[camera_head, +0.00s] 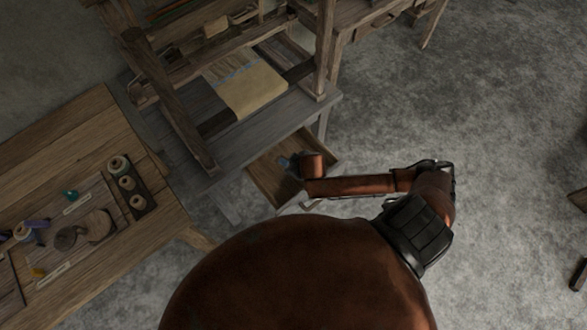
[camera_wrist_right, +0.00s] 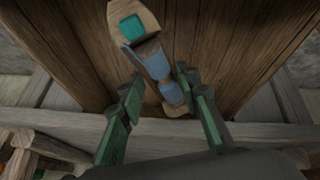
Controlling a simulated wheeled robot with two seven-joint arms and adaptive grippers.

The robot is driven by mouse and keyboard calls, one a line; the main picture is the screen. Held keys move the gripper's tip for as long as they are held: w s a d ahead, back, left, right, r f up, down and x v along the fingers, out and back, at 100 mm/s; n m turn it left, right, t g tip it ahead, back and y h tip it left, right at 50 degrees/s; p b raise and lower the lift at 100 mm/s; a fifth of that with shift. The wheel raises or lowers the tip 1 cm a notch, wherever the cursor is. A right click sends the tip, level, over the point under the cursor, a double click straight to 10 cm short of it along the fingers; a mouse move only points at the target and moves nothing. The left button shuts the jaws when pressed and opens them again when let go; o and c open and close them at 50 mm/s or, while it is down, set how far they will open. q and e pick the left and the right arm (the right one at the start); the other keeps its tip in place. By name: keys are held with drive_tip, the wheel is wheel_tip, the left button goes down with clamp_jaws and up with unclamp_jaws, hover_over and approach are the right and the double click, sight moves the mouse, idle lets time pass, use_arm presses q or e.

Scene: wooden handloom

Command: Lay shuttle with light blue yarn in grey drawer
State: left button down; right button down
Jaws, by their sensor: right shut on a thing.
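The shuttle (camera_wrist_right: 155,62) is a pale wooden piece with light blue yarn wound on it and a teal patch near its far end. My right gripper (camera_wrist_right: 165,98) is shut on it, with one green-padded finger on each side of its near part. In the head view my right gripper (camera_head: 292,163) and a bit of the blue yarn show over the pulled-out drawer (camera_head: 266,184) under the loom. The drawer's inside looks brown and empty. The wrist view shows its wooden boards (camera_wrist_right: 230,45) beneath the shuttle. I cannot tell whether the shuttle touches them. My left gripper is out of view.
The loom (camera_head: 262,125) with pale cloth (camera_head: 250,88) stands just behind the drawer. A wooden table (camera_head: 95,125) at the left holds several spools (camera_head: 118,163) and a tray. Open concrete floor (camera_head: 470,120) lies to the right.

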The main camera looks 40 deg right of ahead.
drive_tip(key=f, duration=0.2)
drive_tip(key=w+d+f+b, duration=0.1)
drive_tip(key=f, duration=0.2)
drive_tip(key=f+b, duration=0.1)
drive_tip(key=f, duration=0.1)
drive_tip(key=shift+w+d+f, duration=0.15)
drive_tip(key=shift+d, duration=0.2)
drive_tip(key=shift+w+r, duration=0.1)
drive_tip(key=shift+r, duration=0.2)
drive_tip(key=shift+d+g+y, duration=0.1)
drive_tip(key=shift+g+y, duration=0.2)
drive_tip(key=shift+y, duration=0.1)
drive_tip(key=shift+d+m+g+y+b, duration=0.1)
drive_tip(key=shift+m+g+y+b, duration=0.2)
drive_tip(key=shift+g+y, duration=0.45)
drive_tip(key=shift+f+b, duration=0.3)
drive_tip(key=shift+f, duration=0.45)
drive_tip(key=shift+s, duration=0.2)
drive_tip(key=shift+f, duration=0.15)
drive_tip(key=c, duration=1.4)
unclamp_jaws()
drive_tip(key=shift+c, duration=0.2)
drive_tip(key=shift+o, duration=0.3)
